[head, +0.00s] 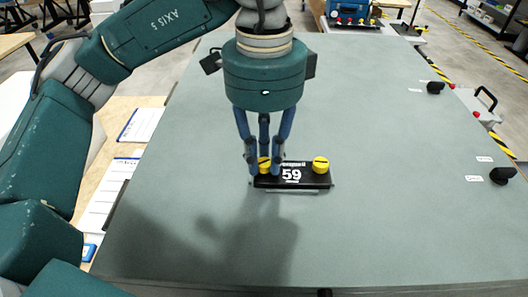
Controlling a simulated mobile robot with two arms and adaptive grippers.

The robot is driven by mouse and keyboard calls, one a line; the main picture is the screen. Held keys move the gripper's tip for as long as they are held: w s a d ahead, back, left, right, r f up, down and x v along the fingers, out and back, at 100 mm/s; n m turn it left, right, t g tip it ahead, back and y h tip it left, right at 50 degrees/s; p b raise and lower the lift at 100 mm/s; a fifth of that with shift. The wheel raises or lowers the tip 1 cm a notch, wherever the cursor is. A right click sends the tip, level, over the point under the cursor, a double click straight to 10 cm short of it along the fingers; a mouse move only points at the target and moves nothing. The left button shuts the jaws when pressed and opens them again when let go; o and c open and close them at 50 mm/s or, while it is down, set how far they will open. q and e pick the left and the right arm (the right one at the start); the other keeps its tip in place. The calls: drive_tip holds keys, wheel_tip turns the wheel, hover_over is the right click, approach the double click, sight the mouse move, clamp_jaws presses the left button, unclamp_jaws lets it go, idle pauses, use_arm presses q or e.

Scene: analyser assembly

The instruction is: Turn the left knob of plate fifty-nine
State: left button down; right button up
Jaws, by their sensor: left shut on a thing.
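The black plate marked 59 (292,182) lies on the grey tabletop near the middle of the head view. It bears two yellow knobs. The left knob (265,163) is partly hidden behind the fingers of my left gripper (264,170). The right knob (320,164) is fully in view, with a dark slot across its top. My left gripper points down from above, with its blue fingers closed around the left knob. My right gripper is not in the view.
The grey tabletop (390,215) is clear around the plate. Black knobs (435,88) (502,175) stand along its right side. Papers (140,125) lie on a wooden surface at the left. A blue case (352,12) stands at the back.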

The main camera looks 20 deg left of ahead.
sight(265, 163)
use_arm(q)
drive_tip(key=shift+r, duration=0.15)
idle(0.4)
drive_tip(key=c, duration=1.8)
unclamp_jaws()
drive_tip(key=shift+o, duration=1.2)
drive_tip(key=shift+s+d, duration=0.15)
drive_tip(key=shift+r, duration=0.25)
wheel_tip(265, 163, up, 7)
